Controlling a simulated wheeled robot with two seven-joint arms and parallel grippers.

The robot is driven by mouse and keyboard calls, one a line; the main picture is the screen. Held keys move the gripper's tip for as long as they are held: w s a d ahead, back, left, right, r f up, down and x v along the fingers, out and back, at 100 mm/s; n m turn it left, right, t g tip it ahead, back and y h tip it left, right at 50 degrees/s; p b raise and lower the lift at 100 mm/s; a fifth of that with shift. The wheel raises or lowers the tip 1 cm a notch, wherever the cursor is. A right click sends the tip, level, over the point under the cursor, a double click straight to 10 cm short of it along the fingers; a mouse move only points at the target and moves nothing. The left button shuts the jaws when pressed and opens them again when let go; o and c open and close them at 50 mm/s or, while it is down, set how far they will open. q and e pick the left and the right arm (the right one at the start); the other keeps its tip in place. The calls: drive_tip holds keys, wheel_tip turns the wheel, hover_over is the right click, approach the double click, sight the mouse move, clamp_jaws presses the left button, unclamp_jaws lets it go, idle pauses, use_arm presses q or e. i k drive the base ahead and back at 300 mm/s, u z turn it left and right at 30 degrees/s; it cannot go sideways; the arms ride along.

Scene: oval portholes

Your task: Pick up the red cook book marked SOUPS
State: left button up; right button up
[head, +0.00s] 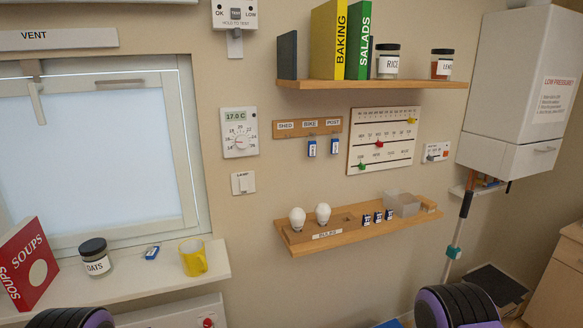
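The red cook book (26,265) marked SOUPS stands at the far left, at the left end of the white window sill. Its lettering shows in white on the front and on the spine, with a pale round mark on the front. It leans a little in the picture, and its left part is cut off by the frame edge. Neither of my grippers shows; only black and purple parts of my arms show at the bottom edge, at lower left and lower right, apart from the book.
On the sill (143,280), right of the book, are an OATS jar (95,258), a small blue object (152,252) and a yellow mug (193,257). The window (95,150) is behind. Wooden shelves (370,84) with books and jars are at right.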

sight(28, 265)
drive_tip(key=u, duration=0.85)
